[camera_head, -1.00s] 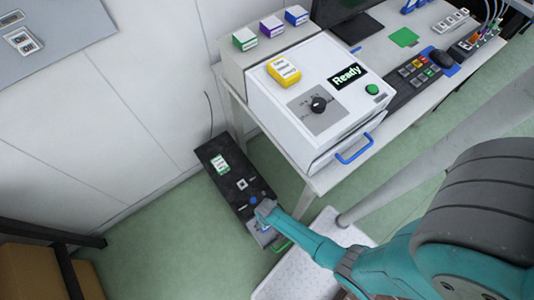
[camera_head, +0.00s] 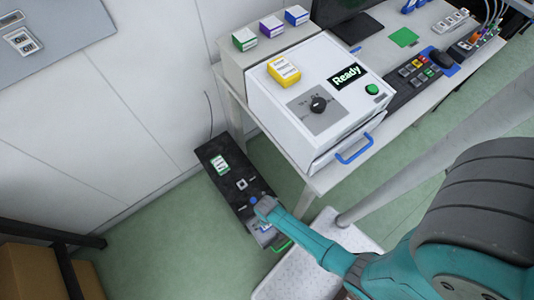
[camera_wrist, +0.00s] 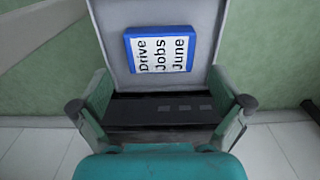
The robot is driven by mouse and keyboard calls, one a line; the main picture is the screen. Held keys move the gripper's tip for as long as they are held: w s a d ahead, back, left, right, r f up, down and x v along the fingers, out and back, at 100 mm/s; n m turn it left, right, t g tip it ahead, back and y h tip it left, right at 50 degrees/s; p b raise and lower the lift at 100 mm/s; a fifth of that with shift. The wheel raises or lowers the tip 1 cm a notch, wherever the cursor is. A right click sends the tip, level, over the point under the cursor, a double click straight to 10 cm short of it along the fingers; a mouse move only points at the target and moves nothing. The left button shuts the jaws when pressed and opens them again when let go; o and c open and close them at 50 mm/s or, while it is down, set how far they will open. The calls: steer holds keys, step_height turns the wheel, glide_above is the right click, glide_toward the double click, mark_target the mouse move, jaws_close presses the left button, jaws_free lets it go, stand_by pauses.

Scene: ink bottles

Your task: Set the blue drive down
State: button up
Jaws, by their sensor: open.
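The blue drive (camera_wrist: 160,50), with a white label reading "Drive Jobs June", lies on a grey panel (camera_wrist: 110,40) in the wrist view. In the head view the drive (camera_head: 265,228) is small and partly hidden by my arm, on the grey front part of a black floor unit (camera_head: 232,175). My gripper (camera_wrist: 160,104) is open and empty. Its two fingers stand apart on the near side of the drive, not touching it. In the head view my gripper (camera_head: 264,207) is low over the front end of the black unit.
A white machine (camera_head: 290,85) with a "Ready" display and blue handle stands on the table. A yellow box (camera_head: 284,71) sits on it. Green, purple and blue boxes (camera_head: 271,26) stand behind. A green handle (camera_head: 281,245) is at the unit's front. Green floor lies to the left.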

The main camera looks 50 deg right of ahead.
steer(key=s+r+t, duration=0.4)
steer(key=r+t, duration=0.1)
steer(key=r, duration=1.2)
steer(key=s+r+n+t, duration=0.1)
steer(key=s+r+t, duration=0.4)
steer(key=r, duration=1.2)
steer(key=s+r+n+t, duration=0.1)
steer(key=s+r+t, duration=0.3)
steer(key=r, duration=1.3)
steer(key=shift+s+t, duration=0.25)
steer(key=shift+t, duration=0.25)
